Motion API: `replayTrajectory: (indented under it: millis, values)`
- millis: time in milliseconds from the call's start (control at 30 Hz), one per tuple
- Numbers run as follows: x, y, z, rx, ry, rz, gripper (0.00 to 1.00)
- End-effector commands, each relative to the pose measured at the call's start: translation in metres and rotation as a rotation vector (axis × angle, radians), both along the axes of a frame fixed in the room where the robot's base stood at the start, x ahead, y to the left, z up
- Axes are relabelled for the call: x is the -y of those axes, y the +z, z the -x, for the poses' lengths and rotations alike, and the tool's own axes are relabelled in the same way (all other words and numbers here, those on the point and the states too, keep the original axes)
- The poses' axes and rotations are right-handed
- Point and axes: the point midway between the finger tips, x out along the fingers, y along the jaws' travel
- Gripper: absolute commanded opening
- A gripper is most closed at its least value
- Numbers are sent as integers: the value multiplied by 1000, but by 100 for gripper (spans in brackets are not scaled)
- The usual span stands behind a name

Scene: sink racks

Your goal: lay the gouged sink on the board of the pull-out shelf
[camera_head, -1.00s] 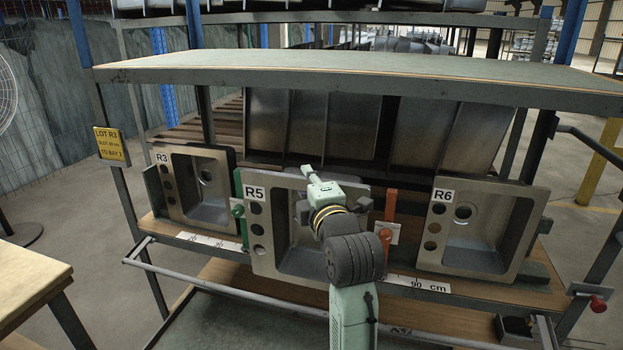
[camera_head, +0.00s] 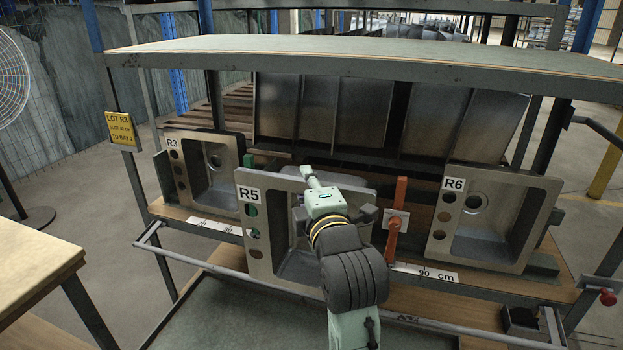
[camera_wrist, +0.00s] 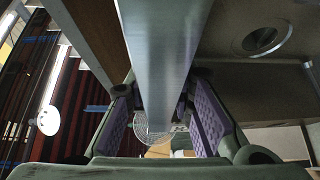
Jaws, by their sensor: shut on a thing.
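The grey metal sink labelled R5 (camera_head: 253,225) is upright and slightly tilted in front of the rack, between the sinks R3 (camera_head: 222,187) and R6 (camera_head: 517,232). My gripper (camera_head: 333,208) is shut on sink R5, partly hiding its bowl. In the wrist view the purple-padded jaws (camera_wrist: 165,115) straddle a long metal part of the sink (camera_wrist: 165,45). I cannot make out a gouge on any sink. A grey-green board (camera_head: 215,315) lies low in front, below a metal bar; it appears to be the pull-out shelf.
A red-orange upright (camera_head: 397,215) stands right of R5. The metal bar (camera_head: 200,261) crosses below the sinks. A wooden table (camera_head: 35,270) is at left. The rack's upper shelf (camera_head: 350,58) overhangs the sinks.

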Motion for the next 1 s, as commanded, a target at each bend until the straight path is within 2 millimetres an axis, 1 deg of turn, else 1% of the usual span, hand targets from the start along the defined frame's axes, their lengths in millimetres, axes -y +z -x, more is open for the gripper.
replayTrajectory:
  millis: [33, 100, 1000]
  values:
    - [-1, 3, 4, 9, -1, 0, 0]
    - [-2, 0, 5, 11, 0, 0, 0]
    - [-10, 0, 26, 11, 0, 0, 0]
